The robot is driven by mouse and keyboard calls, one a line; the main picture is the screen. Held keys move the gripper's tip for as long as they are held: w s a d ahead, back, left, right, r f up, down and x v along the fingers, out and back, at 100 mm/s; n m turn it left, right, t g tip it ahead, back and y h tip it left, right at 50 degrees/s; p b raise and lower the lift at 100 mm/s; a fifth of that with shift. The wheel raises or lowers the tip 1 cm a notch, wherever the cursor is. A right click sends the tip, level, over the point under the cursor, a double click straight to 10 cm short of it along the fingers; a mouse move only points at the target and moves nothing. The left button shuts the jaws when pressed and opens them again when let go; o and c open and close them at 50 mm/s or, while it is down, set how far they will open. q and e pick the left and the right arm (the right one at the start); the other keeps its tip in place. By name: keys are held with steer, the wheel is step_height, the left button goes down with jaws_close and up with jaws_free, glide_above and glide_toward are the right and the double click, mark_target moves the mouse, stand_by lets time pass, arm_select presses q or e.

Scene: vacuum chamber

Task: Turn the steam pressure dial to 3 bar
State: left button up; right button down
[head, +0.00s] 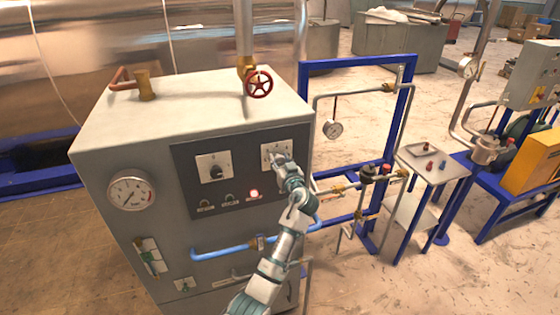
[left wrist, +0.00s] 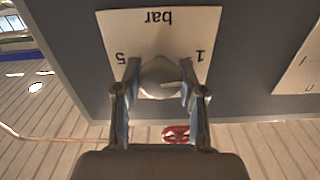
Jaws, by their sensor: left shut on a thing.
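The steam pressure dial is a pale square plate (head: 267,148) at the right of the dark panel on the grey cabinet's front. In the left wrist view its plate (left wrist: 158,20) is upside down, with "bar", "5" and "1" readable. Its round grey knob (left wrist: 160,78) sits between the fingers of my left gripper (left wrist: 160,88), which is shut on it. In the head view my left gripper (head: 279,160) covers most of the dial, so the knob is hidden there. I cannot tell the setting. My right gripper is not in view.
A second dial with a black knob (head: 215,171) is left of it on the panel. Below are a lit red button (head: 254,193) and a blue pipe handle (head: 222,249). A round gauge (head: 132,191) is at the cabinet's left. A blue pipe frame (head: 303,100) stands close at right.

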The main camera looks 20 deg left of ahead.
arm_select(q)
steer(key=m, duration=0.3)
steer(key=shift+r, duration=0.1)
steer(key=m+p, duration=0.1)
steer(key=m, duration=0.2)
steer(key=shift+d, duration=0.1)
steer(key=m+p, duration=0.3)
steer(key=m, duration=0.3)
steer(key=shift+w, duration=0.1)
steer(key=m+p, duration=0.1)
steer(key=m, duration=0.1)
steer(key=shift+m, duration=0.4)
steer(key=shift+f+m+p, duration=0.15)
steer(key=shift+f+m, duration=0.05)
steer(key=shift+m, duration=0.8)
steer(key=shift+f+m+p, duration=0.15)
steer(key=shift+m, duration=0.85)
steer(key=shift+f, duration=0.1)
steer(key=o, duration=1)
steer(key=shift+d, duration=0.1)
steer(key=shift+o, duration=0.6)
steer(key=shift+w, duration=0.2)
